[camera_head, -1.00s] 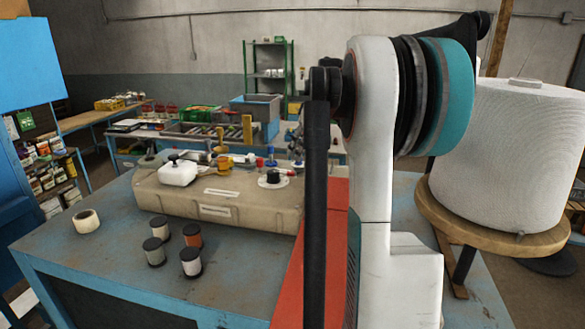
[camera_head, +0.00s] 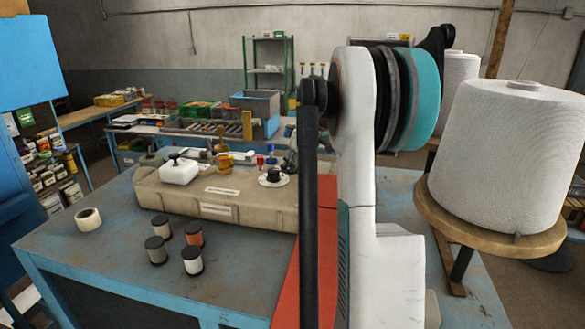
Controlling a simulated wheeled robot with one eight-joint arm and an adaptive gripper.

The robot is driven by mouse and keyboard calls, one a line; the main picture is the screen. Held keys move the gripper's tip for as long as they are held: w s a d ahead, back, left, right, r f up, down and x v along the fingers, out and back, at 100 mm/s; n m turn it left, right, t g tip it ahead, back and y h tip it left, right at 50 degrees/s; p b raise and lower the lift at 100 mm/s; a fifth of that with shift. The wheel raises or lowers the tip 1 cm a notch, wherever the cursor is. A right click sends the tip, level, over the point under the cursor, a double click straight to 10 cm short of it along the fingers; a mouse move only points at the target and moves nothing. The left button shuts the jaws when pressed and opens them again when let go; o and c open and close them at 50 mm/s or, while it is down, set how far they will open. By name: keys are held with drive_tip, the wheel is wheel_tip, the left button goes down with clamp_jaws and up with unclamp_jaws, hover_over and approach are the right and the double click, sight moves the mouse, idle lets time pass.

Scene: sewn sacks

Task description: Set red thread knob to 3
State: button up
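A small red knob (camera_head: 260,161) stands on the beige sewing machine body (camera_head: 225,190), near its back edge. A blue knob (camera_head: 271,158) is right beside it, and a yellow knob (camera_head: 224,162) is to the left. The red knob is too small for its numbers or setting to be read. My arm fills the middle right and hides the right end of the machine. A dark shape (camera_head: 290,160) shows just left of my arm, close to the right of the knobs. It may be part of my gripper, but its fingers cannot be made out.
A black knob on a white dial (camera_head: 273,178) and a white part (camera_head: 179,172) sit on the machine. Several thread spools (camera_head: 192,261) and a tape roll (camera_head: 88,219) lie on the blue table (camera_head: 110,265). A large white thread cone (camera_head: 510,155) stands at right.

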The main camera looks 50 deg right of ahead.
clamp_jaws()
drive_tip(key=shift+m, duration=0.3)
drive_tip(key=m+b, duration=0.1)
drive_tip(key=m+h+b, duration=0.1)
drive_tip(key=m, duration=0.1)
drive_tip(key=shift+a+h, duration=0.2)
drive_tip(key=shift+h, duration=0.1)
drive_tip(key=m+b, duration=0.1)
drive_tip(key=m, duration=0.1)
drive_tip(key=m+g+h+b, duration=0.1)
drive_tip(key=m, duration=0.2)
drive_tip(key=shift+w+a+h, duration=0.1)
drive_tip(key=shift+h, duration=0.2)
drive_tip(key=o, duration=0.6)
unclamp_jaws()
drive_tip(key=shift+c, duration=0.2)
